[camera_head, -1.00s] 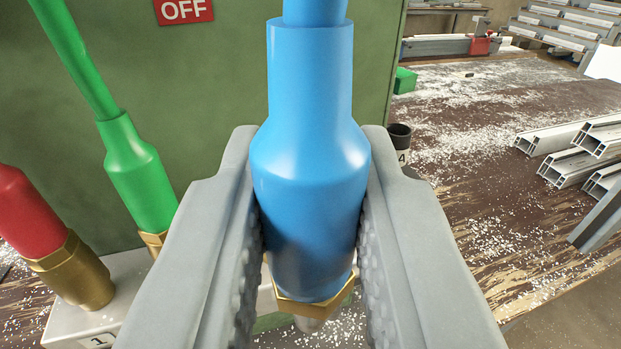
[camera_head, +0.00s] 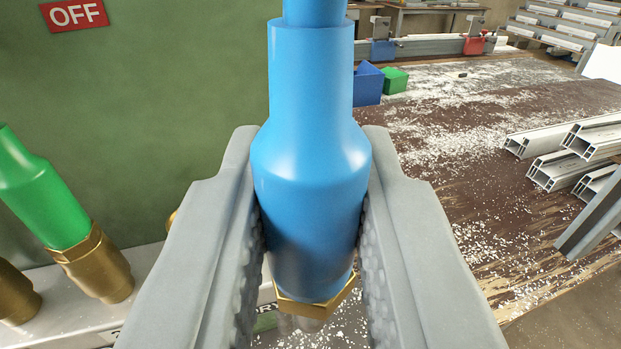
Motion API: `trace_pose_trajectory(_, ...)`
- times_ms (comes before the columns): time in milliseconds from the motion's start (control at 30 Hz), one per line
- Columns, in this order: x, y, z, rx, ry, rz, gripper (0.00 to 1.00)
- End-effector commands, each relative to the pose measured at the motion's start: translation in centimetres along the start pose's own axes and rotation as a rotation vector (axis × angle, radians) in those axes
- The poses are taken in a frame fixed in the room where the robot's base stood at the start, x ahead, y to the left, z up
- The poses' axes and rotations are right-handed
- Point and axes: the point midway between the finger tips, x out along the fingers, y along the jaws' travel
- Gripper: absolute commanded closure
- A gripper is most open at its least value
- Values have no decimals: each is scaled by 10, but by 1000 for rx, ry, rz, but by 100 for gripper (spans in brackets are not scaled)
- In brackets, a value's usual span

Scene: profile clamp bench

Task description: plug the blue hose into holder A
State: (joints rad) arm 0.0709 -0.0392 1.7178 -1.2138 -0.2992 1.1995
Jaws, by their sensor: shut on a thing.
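The blue hose end (camera_head: 310,170) stands upright in the middle of the camera view, with a brass hex collar (camera_head: 315,303) at its lower end. My gripper (camera_head: 310,240) is shut on it, with one grey textured finger on each side. Below the collar, the tip is blurred and partly hidden. I do not see holder A clearly in the present frame.
A green hose (camera_head: 45,200) sits in a brass fitting on a pale block at the left, before a green cabinet (camera_head: 140,110) with an OFF sign (camera_head: 73,15). Aluminium profiles (camera_head: 565,160) lie at the right. Blue (camera_head: 368,84) and green (camera_head: 395,80) boxes stand on the chip-strewn bench (camera_head: 470,130).

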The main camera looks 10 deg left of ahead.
Motion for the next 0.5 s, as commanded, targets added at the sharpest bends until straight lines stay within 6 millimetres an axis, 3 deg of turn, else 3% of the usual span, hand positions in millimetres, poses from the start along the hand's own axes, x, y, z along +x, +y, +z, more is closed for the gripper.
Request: trace_pose_trajectory(500,8,24,1,-1,0,1,100)
